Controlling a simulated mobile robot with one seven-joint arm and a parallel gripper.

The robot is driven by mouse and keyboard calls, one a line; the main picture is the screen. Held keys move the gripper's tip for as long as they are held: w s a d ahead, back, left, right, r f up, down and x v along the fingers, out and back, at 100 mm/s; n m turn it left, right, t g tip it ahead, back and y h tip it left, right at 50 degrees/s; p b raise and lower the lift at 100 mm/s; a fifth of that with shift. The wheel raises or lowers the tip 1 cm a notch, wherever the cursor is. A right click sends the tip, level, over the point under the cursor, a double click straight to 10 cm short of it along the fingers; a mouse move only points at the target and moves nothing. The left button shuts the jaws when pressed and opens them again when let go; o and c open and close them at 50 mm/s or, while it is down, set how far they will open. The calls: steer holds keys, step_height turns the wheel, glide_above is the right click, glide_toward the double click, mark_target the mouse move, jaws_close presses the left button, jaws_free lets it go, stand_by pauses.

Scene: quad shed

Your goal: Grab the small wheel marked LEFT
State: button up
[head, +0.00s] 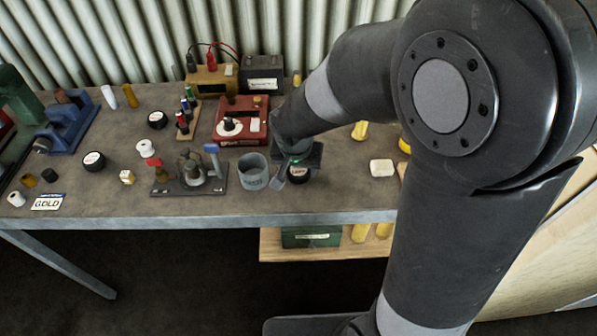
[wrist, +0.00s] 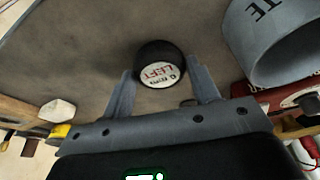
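The small wheel marked LEFT is a black disc with a white face and red letters; in the wrist view it (wrist: 160,66) lies between my two fingertips. In the head view the wheel (head: 298,177) sits on the bench, partly hidden by my gripper (head: 287,172). In the wrist view my gripper (wrist: 161,80) is open, with one finger on each side of the wheel. A narrow gap shows beside each finger, so it does not appear gripped.
A grey cup (head: 253,172) with lettering stands close beside my gripper. A clamp stand (head: 192,177), a red box (head: 240,120) and a pale block (head: 381,168) are also on the bench (head: 340,200). More dark round pieces (head: 94,161) lie to the left.

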steer(key=c, duration=0.6)
steer(key=shift+o, duration=0.2)
steer(key=shift+r, duration=0.1)
